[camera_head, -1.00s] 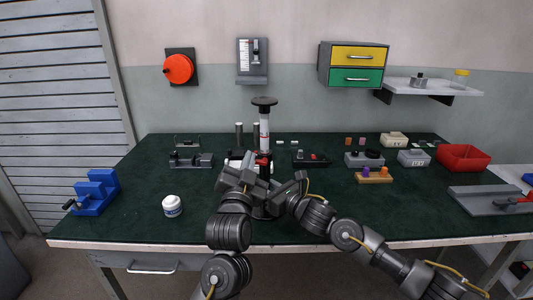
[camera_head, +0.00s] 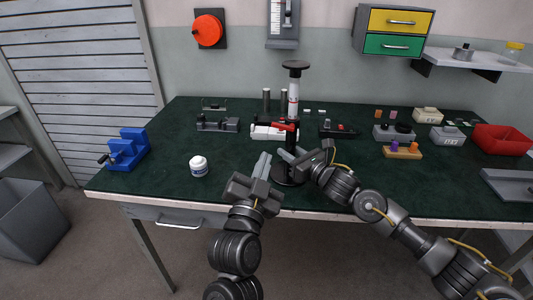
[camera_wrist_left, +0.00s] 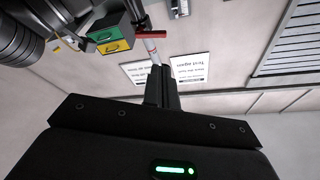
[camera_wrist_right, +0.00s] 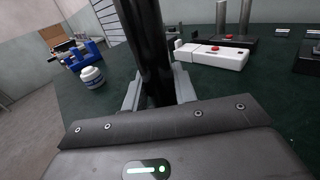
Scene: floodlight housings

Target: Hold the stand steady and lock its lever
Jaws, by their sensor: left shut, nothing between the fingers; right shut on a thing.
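The stand has a black column and dark round base (camera_head: 290,176), a white marked tube (camera_head: 293,100) and a round black top (camera_head: 295,65). Its red lever (camera_head: 285,126) sticks out to the left at the column's upper end. The lever also shows in the left wrist view (camera_wrist_left: 150,35). My right gripper (camera_head: 290,155) is shut around the black column low down; the column (camera_wrist_right: 148,45) stands between its fingers in the right wrist view. My left gripper (camera_head: 263,160) is shut and empty, left of the column and below the lever, apart from both.
A white block with a red button (camera_head: 268,132) lies behind the stand. A white jar (camera_head: 198,166) and a blue fixture (camera_head: 127,150) stand to the left. A wooden block with pegs (camera_head: 402,151) is to the right. The table's left front is mostly clear.

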